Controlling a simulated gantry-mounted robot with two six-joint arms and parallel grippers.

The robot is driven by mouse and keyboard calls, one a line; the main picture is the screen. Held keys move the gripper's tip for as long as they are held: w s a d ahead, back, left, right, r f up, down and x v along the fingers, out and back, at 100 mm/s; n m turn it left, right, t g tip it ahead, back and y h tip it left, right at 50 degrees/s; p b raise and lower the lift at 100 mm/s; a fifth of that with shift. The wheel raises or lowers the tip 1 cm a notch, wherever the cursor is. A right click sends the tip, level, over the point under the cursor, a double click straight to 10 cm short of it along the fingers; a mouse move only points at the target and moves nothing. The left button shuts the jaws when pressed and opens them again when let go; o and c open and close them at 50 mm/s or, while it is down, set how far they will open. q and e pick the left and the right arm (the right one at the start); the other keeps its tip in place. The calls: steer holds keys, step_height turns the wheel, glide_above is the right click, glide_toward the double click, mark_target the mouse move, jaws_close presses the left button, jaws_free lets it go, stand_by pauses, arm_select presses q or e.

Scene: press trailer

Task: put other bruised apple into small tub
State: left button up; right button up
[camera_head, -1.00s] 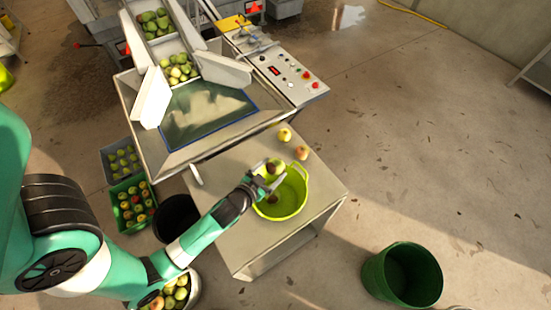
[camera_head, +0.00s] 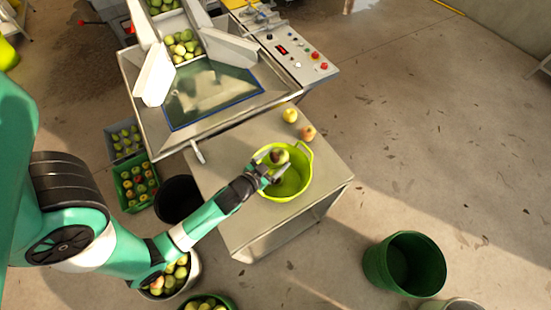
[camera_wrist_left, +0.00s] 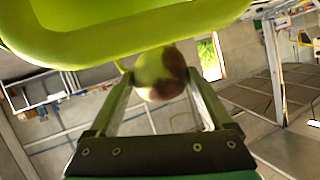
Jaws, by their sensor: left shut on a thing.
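My left gripper (camera_head: 274,170) is shut on a bruised apple (camera_head: 279,157), held over the small lime-green tub (camera_head: 306,180) near its back left rim. In the left wrist view the apple (camera_wrist_left: 158,76) sits between the fingertips, yellow-green with a dark brown bruise on its right side. The tub (camera_wrist_left: 120,45) fills the top of that view, close to the apple. A dark patch shows inside the tub below the fingers; I cannot tell what it is. My right gripper is not in view.
Two loose apples, one yellowish (camera_head: 290,115) and one reddish (camera_head: 307,132), lie on the metal table (camera_head: 225,150) behind the tub. A dark green bin (camera_head: 405,265) stands on the floor at right. A press tray (camera_head: 270,98) and control panel (camera_head: 297,55) are behind.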

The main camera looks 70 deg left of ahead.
arm_select(q)
steer(key=shift+r, duration=0.1)
steer(key=o, duration=1.3)
steer(key=shift+s+d+r, duration=0.1)
steer(key=shift+s+d, duration=0.2)
steer(key=shift+s, duration=0.05)
steer(key=b+v, duration=0.1)
steer(key=v, duration=0.9)
steer(key=shift+b, duration=0.3)
steer(key=shift+s+d+r, duration=0.1)
steer(key=shift+s+r, duration=0.05)
steer(key=shift+s, duration=0.1)
